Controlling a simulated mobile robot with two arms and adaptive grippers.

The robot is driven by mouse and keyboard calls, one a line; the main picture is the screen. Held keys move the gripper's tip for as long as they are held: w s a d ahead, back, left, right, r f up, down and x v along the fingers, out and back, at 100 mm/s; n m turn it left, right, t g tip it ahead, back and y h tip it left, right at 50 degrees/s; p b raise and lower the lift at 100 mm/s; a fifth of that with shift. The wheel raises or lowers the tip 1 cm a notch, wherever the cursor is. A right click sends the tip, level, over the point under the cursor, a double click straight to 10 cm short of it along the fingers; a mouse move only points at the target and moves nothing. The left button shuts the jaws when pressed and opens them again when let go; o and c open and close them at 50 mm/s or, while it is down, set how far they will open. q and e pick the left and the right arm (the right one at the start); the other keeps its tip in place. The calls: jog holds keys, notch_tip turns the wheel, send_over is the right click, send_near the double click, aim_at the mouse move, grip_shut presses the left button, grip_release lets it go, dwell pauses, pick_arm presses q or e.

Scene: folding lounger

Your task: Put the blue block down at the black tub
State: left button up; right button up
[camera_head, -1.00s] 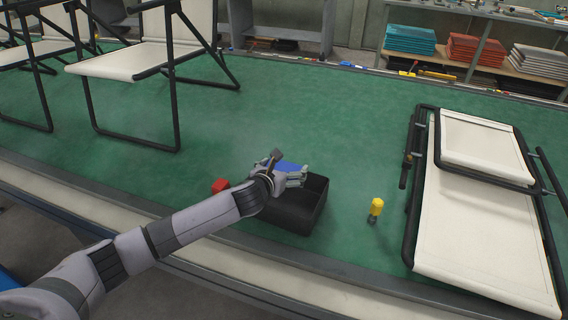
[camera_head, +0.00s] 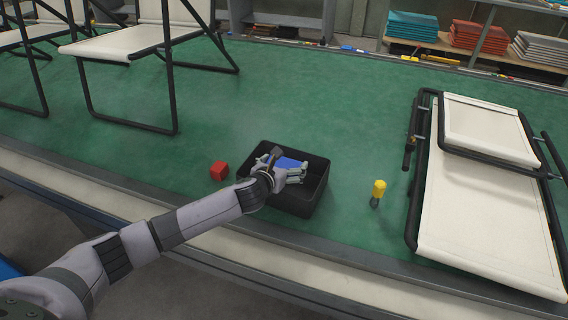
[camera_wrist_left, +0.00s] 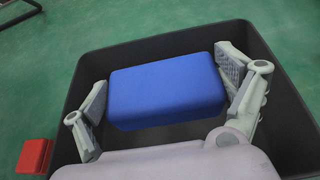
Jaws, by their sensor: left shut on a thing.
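The blue block (camera_head: 289,164) is held by my left gripper (camera_head: 283,169), over the black tub (camera_head: 309,199). In the left wrist view the blue block (camera_wrist_left: 166,90) lies between the two fingers of the left gripper (camera_wrist_left: 168,100), with the tub's dark walls (camera_wrist_left: 190,38) around it. The right finger touches the block's side; a small gap seems to show at the left finger. Whether the block touches the tub floor cannot be told. My right gripper is not in view.
A red cube (camera_head: 219,170) sits on the green table (camera_head: 290,100) just left of the tub. A yellow-topped screwdriver-like tool (camera_head: 379,189) stands to its right. A folded lounger (camera_head: 480,200) lies at the right, and an unfolded one (camera_head: 120,45) stands at back left.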

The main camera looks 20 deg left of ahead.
pick_arm(q)
jog(key=o, duration=0.8)
jog(key=shift+c, duration=0.2)
jog(key=v, duration=1.2)
